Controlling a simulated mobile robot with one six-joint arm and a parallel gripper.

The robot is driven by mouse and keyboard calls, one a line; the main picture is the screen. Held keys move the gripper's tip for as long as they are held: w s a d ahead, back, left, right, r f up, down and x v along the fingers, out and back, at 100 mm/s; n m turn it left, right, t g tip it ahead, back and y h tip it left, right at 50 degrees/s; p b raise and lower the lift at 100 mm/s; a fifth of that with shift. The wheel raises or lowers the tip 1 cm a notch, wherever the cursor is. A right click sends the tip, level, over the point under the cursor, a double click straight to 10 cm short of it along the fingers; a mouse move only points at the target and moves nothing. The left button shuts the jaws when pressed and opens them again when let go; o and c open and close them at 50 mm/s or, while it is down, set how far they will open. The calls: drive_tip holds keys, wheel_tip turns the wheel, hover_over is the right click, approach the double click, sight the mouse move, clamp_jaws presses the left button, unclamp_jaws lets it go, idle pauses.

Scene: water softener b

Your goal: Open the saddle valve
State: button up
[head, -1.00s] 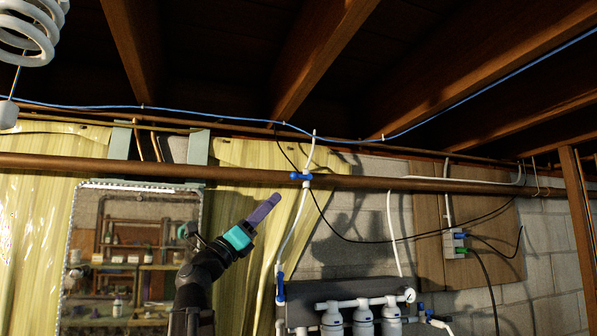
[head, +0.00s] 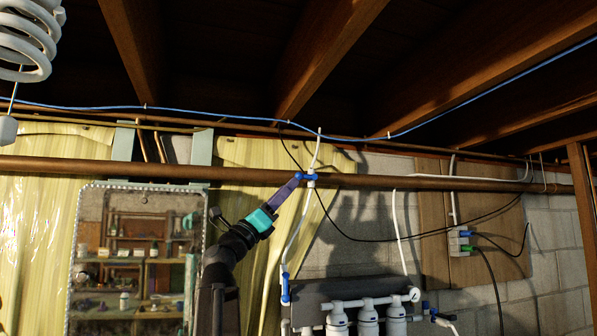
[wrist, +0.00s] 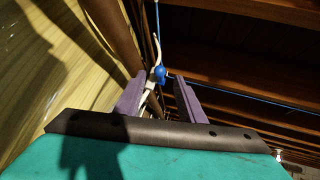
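The saddle valve (head: 309,177) is a small blue-handled fitting on the horizontal copper pipe, with thin white tubing at it. In the wrist view the blue valve (wrist: 160,74) shows beyond and between the fingertips. My gripper (head: 295,181) has purple fingers and a teal body, and points up and right with its tips close to the valve's left side. In the wrist view my gripper (wrist: 159,80) is open, its two fingers apart. I cannot tell whether a finger touches the handle.
The copper pipe (head: 430,183) runs across the wall under wooden joists (head: 330,55). A second blue valve (head: 286,288) hangs lower on the white tubing. White filter canisters (head: 368,322) stand below right. A mirror (head: 135,255) is at left. A black cable (head: 400,238) droops to the right.

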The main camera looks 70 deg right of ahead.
sight(299, 174)
drive_tip(key=shift+p+x, duration=1.45)
drive_tip(key=shift+x, duration=2.05)
drive_tip(key=shift+c, duration=0.4)
